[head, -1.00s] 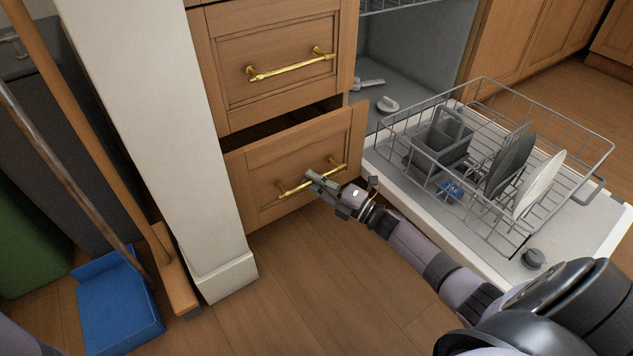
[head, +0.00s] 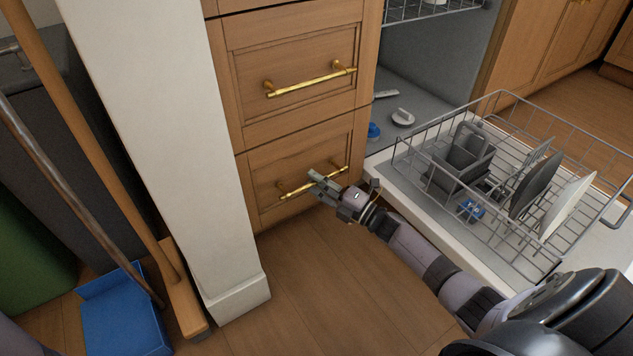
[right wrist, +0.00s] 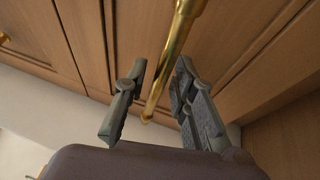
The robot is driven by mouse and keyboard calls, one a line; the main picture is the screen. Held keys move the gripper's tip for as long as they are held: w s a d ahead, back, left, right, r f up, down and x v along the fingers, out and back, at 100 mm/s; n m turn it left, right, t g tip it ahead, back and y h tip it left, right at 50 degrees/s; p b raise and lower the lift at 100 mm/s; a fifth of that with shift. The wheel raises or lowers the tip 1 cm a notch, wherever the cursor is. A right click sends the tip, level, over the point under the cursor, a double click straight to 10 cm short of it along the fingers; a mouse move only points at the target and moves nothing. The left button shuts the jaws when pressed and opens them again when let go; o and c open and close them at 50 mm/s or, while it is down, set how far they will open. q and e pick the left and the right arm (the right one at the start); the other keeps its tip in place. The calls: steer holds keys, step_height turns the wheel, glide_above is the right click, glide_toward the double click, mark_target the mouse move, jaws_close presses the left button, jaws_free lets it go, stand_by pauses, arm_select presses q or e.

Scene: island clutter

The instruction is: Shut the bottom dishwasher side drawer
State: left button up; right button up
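The bottom wooden side drawer (head: 298,156) is in the head view, left of the open dishwasher. Its front looks flush with the drawer above, and no gap shows between them. Its brass handle (head: 292,192) runs across the front. My right gripper (head: 318,181) is at the handle's middle. In the right wrist view, the fingers of my right gripper (right wrist: 160,82) are spread apart, with the brass handle bar (right wrist: 172,62) between them and a gap showing. Contact with the handle cannot be told. My left gripper is not in view.
The dishwasher's lower rack (head: 500,93), with plates and a cutlery basket, is pulled out to the right of my right arm. A white post (head: 165,130) stands left of the drawers. A broom (head: 180,285) and a blue dustpan (head: 125,320) are farther left. Floor before the drawers is clear.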

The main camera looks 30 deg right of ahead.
steer(key=shift+o, duration=0.3)
steer(key=v, duration=1.2)
steer(key=shift+d, duration=0.1)
